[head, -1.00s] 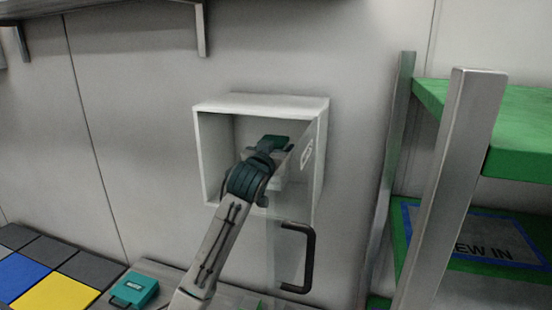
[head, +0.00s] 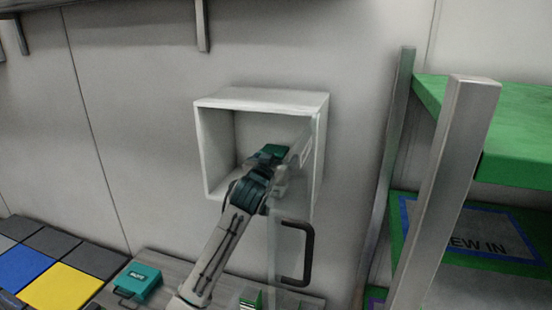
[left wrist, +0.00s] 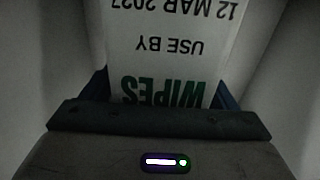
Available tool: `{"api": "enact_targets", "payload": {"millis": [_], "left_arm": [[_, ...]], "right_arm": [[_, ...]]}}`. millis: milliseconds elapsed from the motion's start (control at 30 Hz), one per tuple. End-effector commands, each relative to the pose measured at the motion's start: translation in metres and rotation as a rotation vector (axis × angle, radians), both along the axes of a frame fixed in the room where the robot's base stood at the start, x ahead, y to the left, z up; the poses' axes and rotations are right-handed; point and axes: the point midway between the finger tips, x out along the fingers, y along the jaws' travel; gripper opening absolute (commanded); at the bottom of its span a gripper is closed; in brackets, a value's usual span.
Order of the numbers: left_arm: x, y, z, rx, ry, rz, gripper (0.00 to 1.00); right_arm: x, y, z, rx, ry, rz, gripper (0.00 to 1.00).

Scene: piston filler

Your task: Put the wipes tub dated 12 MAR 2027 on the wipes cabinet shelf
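The wipes tub (left wrist: 170,50) fills the middle of the left wrist view; its white label reads WIPES, USE BY, 12 MAR 2027, upside down. My left gripper (head: 270,155) reaches into the white wall cabinet (head: 205,150) in the head view. Its blue fingers lie against both sides of the tub, so it looks shut on it. In the head view the tub is mostly hidden by the gripper and the door glass; whether it touches the cabinet floor cannot be told. The cabinet's clear door stands open, its black handle (head: 310,255) at the lower right. My right gripper is not in view.
A teal box (head: 143,287) with a handle sits on the grey bench (head: 190,268) below. Grey, blue and yellow squares (head: 65,287) lie at left. A metal rack with green shelves (head: 520,125) stands at right. The open door is close beside my arm.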

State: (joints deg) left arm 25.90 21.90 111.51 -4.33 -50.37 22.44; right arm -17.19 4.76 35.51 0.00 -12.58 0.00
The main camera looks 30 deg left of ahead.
Motion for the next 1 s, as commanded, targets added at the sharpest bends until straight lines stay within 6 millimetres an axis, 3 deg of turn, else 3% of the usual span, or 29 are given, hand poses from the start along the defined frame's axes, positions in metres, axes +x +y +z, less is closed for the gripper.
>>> {"api": "enact_targets", "payload": {"millis": [367,467,800,1000], "left_arm": [[-0.002,-0.001,0.003,0.000,-0.001,0.000,0.82],[-0.015,-0.003,0.001,0.002,-0.001,0.000,0.82],[-0.084,-0.020,0.000,0.002,-0.001,0.000,0.82],[-0.110,-0.026,0.002,0.001,-0.002,0.000,0.82]], "right_arm": [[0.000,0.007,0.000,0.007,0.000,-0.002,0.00],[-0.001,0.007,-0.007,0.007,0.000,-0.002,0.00],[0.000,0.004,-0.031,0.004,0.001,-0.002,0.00],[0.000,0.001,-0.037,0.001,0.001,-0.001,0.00]]}}
